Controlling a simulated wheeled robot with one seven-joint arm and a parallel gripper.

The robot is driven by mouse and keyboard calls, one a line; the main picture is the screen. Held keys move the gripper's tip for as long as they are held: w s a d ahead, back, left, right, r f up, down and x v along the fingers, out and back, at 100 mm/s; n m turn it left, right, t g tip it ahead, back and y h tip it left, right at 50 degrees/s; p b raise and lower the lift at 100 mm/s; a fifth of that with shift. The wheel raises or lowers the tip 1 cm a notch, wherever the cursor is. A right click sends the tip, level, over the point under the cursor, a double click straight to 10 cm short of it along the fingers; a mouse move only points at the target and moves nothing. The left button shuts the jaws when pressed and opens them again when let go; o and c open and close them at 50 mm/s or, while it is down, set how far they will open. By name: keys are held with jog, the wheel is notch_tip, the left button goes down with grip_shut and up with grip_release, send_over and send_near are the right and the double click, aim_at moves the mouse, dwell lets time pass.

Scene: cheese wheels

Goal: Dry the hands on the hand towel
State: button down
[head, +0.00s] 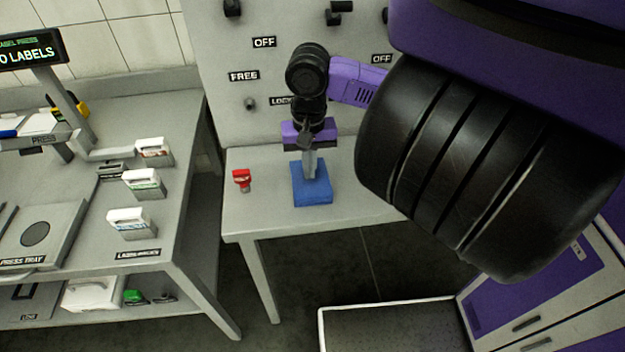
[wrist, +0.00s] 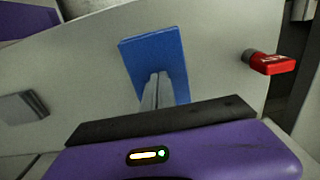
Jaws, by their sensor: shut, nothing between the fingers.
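The hand towel appears to be the blue square pad (head: 312,195) lying flat on the small grey table. It also shows in the wrist view (wrist: 152,52). My gripper (head: 312,174) points down over the blue towel, with its fingers together and nothing between them. In the wrist view the closed fingertips (wrist: 158,76) overlap the lower middle of the towel. I cannot tell whether they touch it or hover just above. The fingers hide a small part of the towel.
A red-topped object (head: 241,180) stands left of the towel; it also shows in the wrist view (wrist: 270,63). A wall panel (head: 225,105) with knobs and labels rises behind the table. A label press bench (head: 160,215) stands at left. The table front (head: 270,222) is bare.

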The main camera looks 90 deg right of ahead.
jog(key=shift+w+d+p, duration=0.4)
jog(key=shift+w+p, duration=0.05)
jog(key=shift+p, duration=0.4)
jog(key=shift+s+a+p, duration=0.6)
jog(key=shift+s+p, duration=0.1)
jog(key=shift+p, duration=0.2)
jog(key=shift+w+d+p, duration=0.55)
jog(key=shift+w+p, duration=0.15)
jog(key=shift+p, duration=0.5)
jog(key=shift+s+a, duration=0.1)
jog(key=shift+s, duration=0.1)
jog(key=shift+s+a+p, duration=0.25)
jog(key=shift+p, duration=0.35)
jog(key=shift+s+a, duration=0.2)
jog(key=shift+s, duration=0.05)
jog(key=shift+p, duration=0.3)
